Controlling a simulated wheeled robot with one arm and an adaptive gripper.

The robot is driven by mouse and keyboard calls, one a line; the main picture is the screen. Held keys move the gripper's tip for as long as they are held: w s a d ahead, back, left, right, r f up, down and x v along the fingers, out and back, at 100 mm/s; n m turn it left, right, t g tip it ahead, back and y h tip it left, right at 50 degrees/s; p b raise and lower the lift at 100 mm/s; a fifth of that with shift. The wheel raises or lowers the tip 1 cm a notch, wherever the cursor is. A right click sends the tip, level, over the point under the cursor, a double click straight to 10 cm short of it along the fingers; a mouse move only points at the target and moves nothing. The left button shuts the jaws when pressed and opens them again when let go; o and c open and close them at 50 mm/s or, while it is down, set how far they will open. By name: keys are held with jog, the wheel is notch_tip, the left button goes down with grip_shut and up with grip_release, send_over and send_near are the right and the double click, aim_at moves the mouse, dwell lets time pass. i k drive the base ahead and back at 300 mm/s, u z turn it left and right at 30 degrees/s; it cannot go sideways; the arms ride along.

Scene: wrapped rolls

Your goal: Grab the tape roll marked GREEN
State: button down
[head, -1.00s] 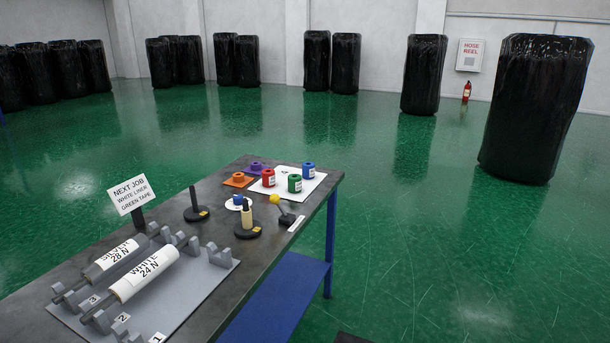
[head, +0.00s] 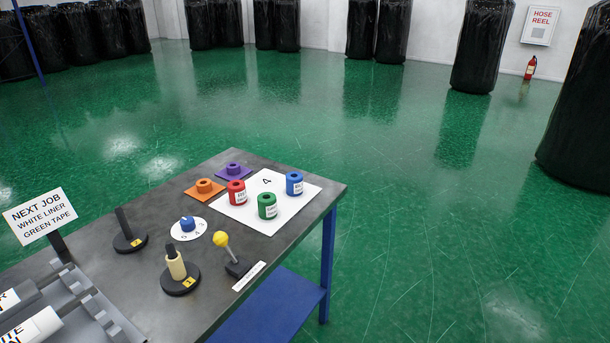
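The green tape roll (head: 267,206) stands upright on a white sheet (head: 238,214) marked 4, near the far end of the dark table. It has a white label too small to read surely. A red roll (head: 236,192) stands to its left and a blue roll (head: 294,183) behind it to the right, both on the same sheet. A sign (head: 40,216) reads NEXT JOB, WHITE LINER, GREEN TAPE. My gripper is not in the head view.
An orange piece (head: 204,188) and a purple piece (head: 233,171) lie beyond the sheet's left side. Nearer are a blue knob (head: 187,224) on a white dial, a yellow-balled lever (head: 221,240), a black post (head: 125,228) and a cream spool (head: 176,266). Green floor surrounds the table (head: 330,187).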

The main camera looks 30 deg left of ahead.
aim_at(267, 201)
jog(key=i, duration=2.85)
jog(key=u, duration=3.55)
